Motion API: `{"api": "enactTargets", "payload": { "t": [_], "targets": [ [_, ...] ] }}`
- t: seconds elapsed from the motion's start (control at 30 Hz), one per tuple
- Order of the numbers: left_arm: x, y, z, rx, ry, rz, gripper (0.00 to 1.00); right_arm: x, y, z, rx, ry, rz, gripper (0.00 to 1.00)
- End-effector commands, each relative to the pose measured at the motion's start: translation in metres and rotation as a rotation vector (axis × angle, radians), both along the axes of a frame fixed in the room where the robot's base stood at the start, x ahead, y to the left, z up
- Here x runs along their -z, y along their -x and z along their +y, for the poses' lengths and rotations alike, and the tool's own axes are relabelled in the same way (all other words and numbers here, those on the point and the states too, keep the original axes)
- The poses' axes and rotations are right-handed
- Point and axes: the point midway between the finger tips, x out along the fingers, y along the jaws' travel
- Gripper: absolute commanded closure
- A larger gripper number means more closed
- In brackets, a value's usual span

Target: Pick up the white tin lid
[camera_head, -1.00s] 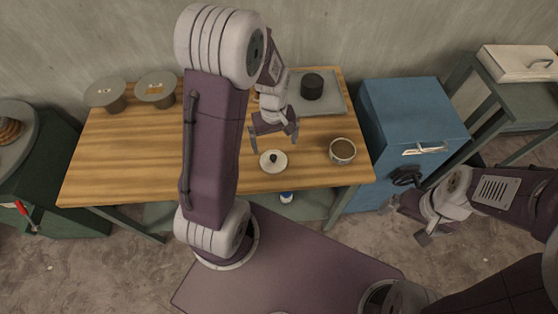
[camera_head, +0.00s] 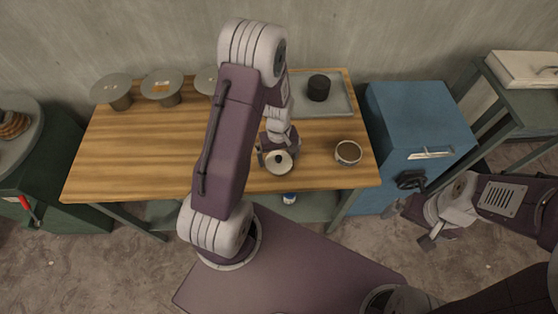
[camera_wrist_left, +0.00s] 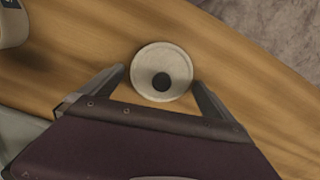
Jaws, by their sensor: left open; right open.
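The white tin lid (camera_head: 279,164) is round with a dark knob and lies on the wooden table (camera_head: 140,150) near its front edge. It also shows in the left wrist view (camera_wrist_left: 150,62), just past and between the fingertips. My left gripper (camera_head: 277,152) is open above and beside the lid, its two fingers on either side of the lid's near part in the left wrist view (camera_wrist_left: 160,80). It holds nothing. My right gripper (camera_head: 412,225) is open and empty, off the table to the right, in front of the blue cabinet.
A brown-filled cup (camera_head: 348,152) stands right of the lid. A dark round pot (camera_head: 318,88) sits on a grey tray (camera_head: 338,104) at the back. Several grey discs on stands (camera_head: 162,84) line the back left. The table's left middle is clear.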

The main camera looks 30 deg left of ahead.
Motion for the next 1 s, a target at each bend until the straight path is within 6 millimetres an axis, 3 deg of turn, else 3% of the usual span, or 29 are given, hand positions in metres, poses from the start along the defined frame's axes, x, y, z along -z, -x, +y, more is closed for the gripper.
{"api": "enactTargets", "payload": {
  "t": [0.07,0.2,0.27,0.57,0.83,1.0],
  "targets": [
    [0.0,0.0,0.0,0.0,0.0,0.0,0.0,0.0,0.0,0.0,0.0,0.0,0.0,0.0],
    [0.0,0.0,0.0,0.0,0.0,0.0,0.39,0.0,0.0,0.0,0.0,0.0,0.0,0.0],
    [0.0,0.0,0.0,0.0,0.0,0.0,0.53,0.0,0.0,0.0,0.0,0.0,0.0,0.0],
    [-0.004,0.0,0.0,0.0,0.0,-0.001,0.53,0.0,0.0,0.0,0.0,0.0,0.0,0.0],
    [-0.045,-0.002,0.0,0.0,0.0,-0.006,0.53,-0.003,0.0,0.0,0.0,0.0,0.0,0.0],
    [-0.066,0.025,-0.032,0.007,-0.001,-0.004,0.53,-0.002,0.0,0.0,0.0,0.0,0.0,0.0]
  ]
}}
